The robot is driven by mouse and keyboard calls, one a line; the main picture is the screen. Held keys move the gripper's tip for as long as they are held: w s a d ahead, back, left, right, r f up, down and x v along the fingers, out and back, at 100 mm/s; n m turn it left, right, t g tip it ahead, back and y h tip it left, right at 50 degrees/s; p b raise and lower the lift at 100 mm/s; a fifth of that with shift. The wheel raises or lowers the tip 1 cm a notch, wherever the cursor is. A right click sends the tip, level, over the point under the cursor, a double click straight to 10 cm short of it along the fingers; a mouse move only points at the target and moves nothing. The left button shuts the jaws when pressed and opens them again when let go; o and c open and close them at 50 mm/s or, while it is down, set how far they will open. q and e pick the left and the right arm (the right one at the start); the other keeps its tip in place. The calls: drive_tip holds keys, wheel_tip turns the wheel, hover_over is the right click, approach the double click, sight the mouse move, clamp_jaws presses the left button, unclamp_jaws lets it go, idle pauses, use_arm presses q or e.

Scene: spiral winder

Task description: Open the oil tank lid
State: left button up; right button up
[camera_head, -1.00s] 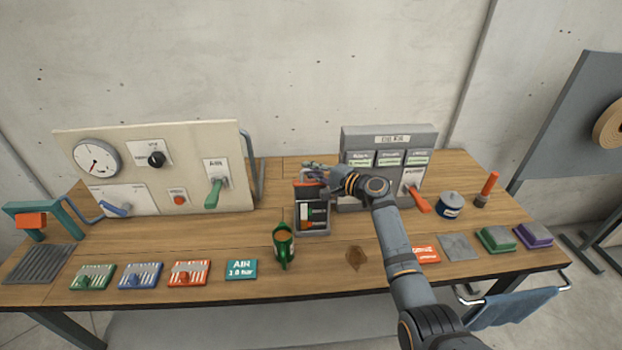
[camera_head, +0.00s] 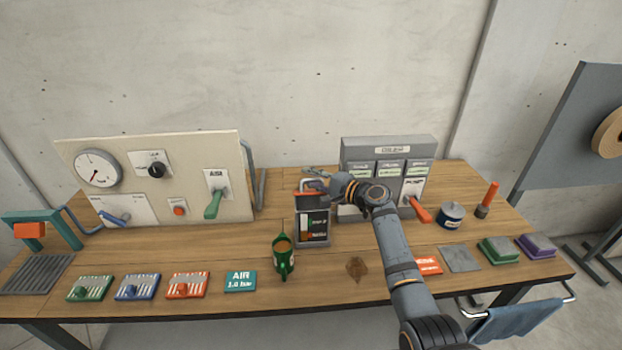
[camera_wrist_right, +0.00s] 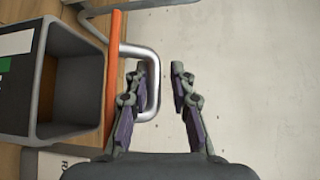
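The oil tank (camera_head: 312,229) is a dark grey box with a level strip on its front, standing mid-table. In the right wrist view its square mouth (camera_wrist_right: 75,88) shows uncovered and dark inside. The orange lid (camera_wrist_right: 113,75) is seen edge-on there, standing beside the mouth at an angle to it. Its silver loop handle (camera_wrist_right: 155,88) points away from the tank. My right gripper (camera_wrist_right: 160,70) is open, with the handle's bar between its fingers and a gap beside it. In the head view my right gripper (camera_head: 318,186) is at the tank's top, partly hidden. My left gripper is out of view.
A grey switch box (camera_head: 388,150) with a red lever stands just right of the tank. A beige gauge panel (camera_head: 160,180) stands left. A brown stain (camera_head: 357,268) marks the table in front of my right arm.

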drive_tip(key=shift+f, duration=0.1)
drive_tip(key=shift+d, duration=0.1)
drive_tip(key=shift+s+d, duration=0.15)
drive_tip(key=shift+d, duration=0.1)
drive_tip(key=v, duration=1.1)
drive_tip(key=shift+s, duration=0.15)
drive_tip(key=shift+d, duration=0.1)
